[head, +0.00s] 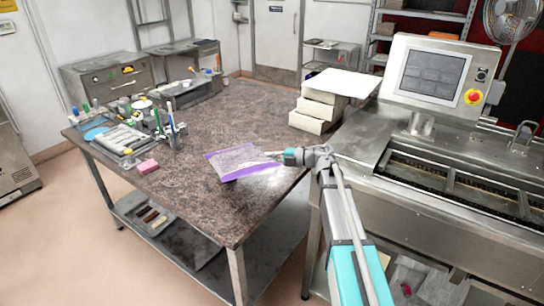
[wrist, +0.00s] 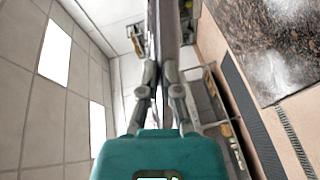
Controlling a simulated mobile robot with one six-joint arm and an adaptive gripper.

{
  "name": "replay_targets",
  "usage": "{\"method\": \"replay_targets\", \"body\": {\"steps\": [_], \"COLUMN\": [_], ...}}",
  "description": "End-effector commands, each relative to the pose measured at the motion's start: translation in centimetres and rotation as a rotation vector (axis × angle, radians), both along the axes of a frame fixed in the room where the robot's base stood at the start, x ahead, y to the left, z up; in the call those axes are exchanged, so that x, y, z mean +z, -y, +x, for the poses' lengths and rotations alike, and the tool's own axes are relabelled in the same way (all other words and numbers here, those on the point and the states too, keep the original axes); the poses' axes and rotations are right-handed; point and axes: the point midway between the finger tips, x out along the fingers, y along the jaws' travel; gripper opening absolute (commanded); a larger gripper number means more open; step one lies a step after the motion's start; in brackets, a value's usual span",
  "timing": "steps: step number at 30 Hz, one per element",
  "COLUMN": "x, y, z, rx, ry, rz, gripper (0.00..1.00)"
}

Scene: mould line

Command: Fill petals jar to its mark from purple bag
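The purple bag (head: 238,160) is a clear, flat-looking bag with purple edges. It extends left from my gripper (head: 283,156) over the front right part of the speckled table (head: 235,110). In the wrist view, my gripper (wrist: 162,75) is closed around a thin greyish band, the bag (wrist: 166,25) seen nearly edge-on. The bag looks held above the tabletop; its exact height is hard to judge. What is inside it cannot be made out. I cannot pick out the petals jar or its mark among the small items at the table's left end.
A tray of tools (head: 125,140), a pen holder (head: 174,138) and a pink block (head: 148,166) stand at the table's left. A steel machine with a screen (head: 430,75) is at right. The table's middle is clear.

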Motion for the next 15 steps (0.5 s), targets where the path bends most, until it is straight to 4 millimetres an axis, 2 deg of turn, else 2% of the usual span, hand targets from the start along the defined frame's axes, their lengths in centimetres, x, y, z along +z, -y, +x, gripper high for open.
{"method": "replay_targets", "body": {"steps": [15], "x": [0.32], "y": [-0.23], "z": [0.79], "rx": [0.000], "ry": [-0.117], "rz": [-0.048], "gripper": [0.00]}}
